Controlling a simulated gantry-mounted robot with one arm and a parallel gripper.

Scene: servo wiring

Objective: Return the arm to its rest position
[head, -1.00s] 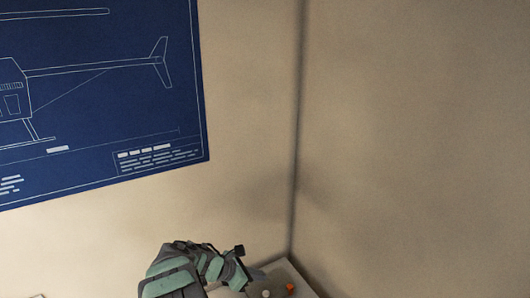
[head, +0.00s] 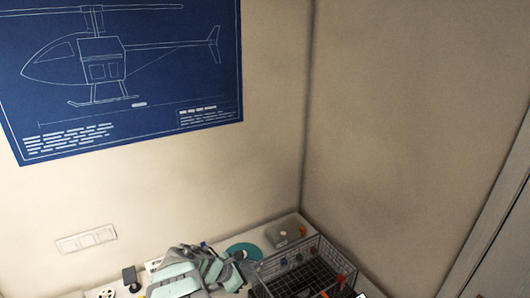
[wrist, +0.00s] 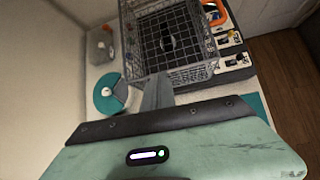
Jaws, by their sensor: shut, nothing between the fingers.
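My arm shows at the bottom of the head view, in grey and pale green, with my gripper (head: 243,262) at its right end, small and partly cut by the angle. In the wrist view my gripper (wrist: 157,92) is shut and empty, its grey fingers pointing toward the wire basket. The gripper is above the table, apart from the basket as far as I can tell. The table (head: 285,222) stands in the corner of the room.
A wire basket (wrist: 127,22) with a dark grid floor holds a small dark item. A black device with knobs (wrist: 236,60) is at right. A helicopter blueprint (head: 150,132) hangs on the wall.

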